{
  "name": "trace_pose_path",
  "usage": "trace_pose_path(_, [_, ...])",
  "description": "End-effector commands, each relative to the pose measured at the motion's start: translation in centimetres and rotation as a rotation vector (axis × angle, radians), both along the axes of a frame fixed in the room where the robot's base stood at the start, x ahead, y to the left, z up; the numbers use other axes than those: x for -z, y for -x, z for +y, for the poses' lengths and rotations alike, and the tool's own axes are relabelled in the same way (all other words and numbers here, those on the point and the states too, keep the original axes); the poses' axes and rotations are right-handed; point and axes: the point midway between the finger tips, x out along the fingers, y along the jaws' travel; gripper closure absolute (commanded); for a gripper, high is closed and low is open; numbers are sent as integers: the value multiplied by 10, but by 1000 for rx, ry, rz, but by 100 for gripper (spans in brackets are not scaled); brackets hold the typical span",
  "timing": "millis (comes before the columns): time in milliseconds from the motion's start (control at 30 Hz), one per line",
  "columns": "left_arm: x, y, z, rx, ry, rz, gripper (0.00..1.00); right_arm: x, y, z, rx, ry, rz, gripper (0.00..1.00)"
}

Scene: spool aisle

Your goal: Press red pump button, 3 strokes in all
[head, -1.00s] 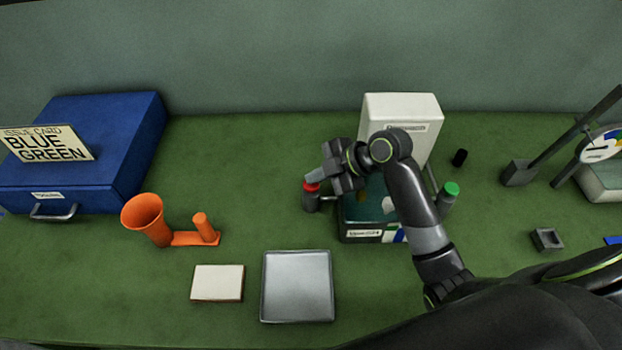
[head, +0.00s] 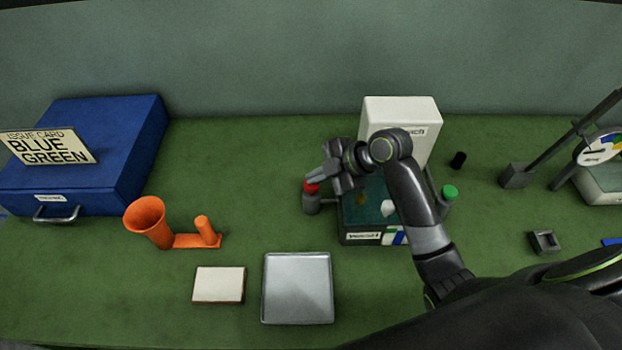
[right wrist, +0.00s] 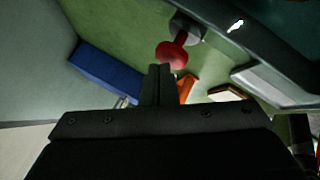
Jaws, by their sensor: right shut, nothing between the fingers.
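The red pump button (head: 311,188) tops a small grey cylinder (head: 311,204) on the left side of a dark green-topped unit (head: 362,212). My right gripper (head: 315,174) is shut and empty, its fingertips just above the red button in the head view. In the right wrist view the red button (right wrist: 172,53) shows just beyond the closed fingertips (right wrist: 160,68), with its grey body (right wrist: 187,28) behind. I cannot tell whether the fingertips touch it. My left gripper is not in view.
A green button (head: 449,192) stands on the unit's right side, and a white box (head: 400,115) behind. To the left are an orange funnel (head: 147,220), a white pad (head: 218,284), a grey tray (head: 297,288) and a blue case (head: 110,130) with an issue card (head: 48,147).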

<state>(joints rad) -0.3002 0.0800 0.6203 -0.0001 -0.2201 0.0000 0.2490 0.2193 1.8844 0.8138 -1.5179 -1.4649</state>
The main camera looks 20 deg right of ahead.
Motion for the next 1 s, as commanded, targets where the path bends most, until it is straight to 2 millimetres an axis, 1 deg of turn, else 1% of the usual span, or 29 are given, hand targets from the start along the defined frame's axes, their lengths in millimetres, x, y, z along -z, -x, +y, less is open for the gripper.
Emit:
trace_pose_path(233, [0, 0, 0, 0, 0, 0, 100, -1, 0, 0, 0, 0, -1, 100])
trace_pose_path(333, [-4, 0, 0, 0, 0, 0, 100, -5, 0, 0, 0, 0, -1, 100])
trace_pose_path(833, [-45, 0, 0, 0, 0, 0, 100, -55, 0, 0, 0, -1, -2, 100])
trace_pose_path(900, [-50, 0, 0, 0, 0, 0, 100, -60, 0, 0, 0, -1, -2, 100])
trace_pose_path(1000, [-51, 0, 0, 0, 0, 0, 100, -62, 0, 0, -1, -1, -1, 100])
